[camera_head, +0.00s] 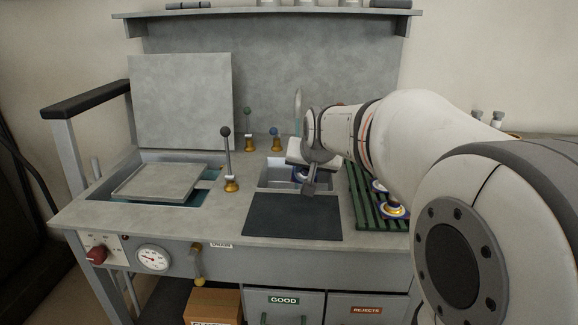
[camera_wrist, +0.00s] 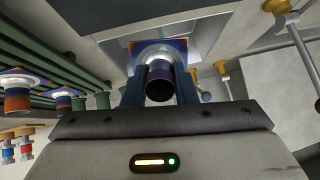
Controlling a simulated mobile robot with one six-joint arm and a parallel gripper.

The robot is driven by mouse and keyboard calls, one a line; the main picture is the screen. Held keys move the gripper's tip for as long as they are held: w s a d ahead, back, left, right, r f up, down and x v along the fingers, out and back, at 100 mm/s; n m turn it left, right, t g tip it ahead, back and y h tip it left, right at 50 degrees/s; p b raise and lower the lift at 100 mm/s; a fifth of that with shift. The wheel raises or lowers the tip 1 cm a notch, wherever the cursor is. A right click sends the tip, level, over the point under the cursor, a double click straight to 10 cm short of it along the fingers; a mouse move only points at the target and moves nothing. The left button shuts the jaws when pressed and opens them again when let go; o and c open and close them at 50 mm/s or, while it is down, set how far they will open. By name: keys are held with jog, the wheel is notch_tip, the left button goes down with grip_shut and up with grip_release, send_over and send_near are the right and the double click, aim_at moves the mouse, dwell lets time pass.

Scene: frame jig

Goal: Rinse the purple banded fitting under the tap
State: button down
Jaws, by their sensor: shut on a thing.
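My gripper (camera_wrist: 160,92) is shut on the purple banded fitting (camera_wrist: 158,71), which shows a dark open end and a purple band below a square flange. In the head view my gripper (camera_head: 306,181) is at the small sink (camera_head: 268,184), with a bit of the fitting (camera_head: 299,174) showing beside it; the arm hides much of this area. The sink also shows behind the fitting in the wrist view (camera_wrist: 208,28). A slim upright pale and teal piece (camera_head: 297,108) stands behind the sink; I cannot tell whether it is the tap. No running water is clear.
A green slatted rack (camera_head: 362,208) with other flanged fittings (camera_head: 393,208) is right of the sink. A dark mat (camera_head: 293,217) lies bare in front. Knobbed levers (camera_head: 227,158) stand left and behind. A grey plate (camera_head: 158,181) lies over the left basin.

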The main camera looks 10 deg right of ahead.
jog(key=w+f+p, duration=0.1)
jog(key=w+p, duration=0.1)
jog(key=w, duration=0.8)
jog(key=shift+d+f, duration=0.25)
jog(key=shift+d, duration=0.1)
jog(key=shift+s, duration=0.1)
dwell(2.0)
jog(key=shift+s+a+b, duration=0.2)
jog(key=shift+s+b, duration=0.55)
jog(key=shift+s, duration=1.45)
jog(key=shift+s+a+b, duration=0.15)
jog(key=shift+s+b, duration=0.6)
jog(key=shift+s, duration=1.45)
jog(key=shift+r, duration=0.1)
jog(key=p+v, duration=0.2)
jog(key=v, duration=0.5)
jog(key=shift+s, duration=0.1)
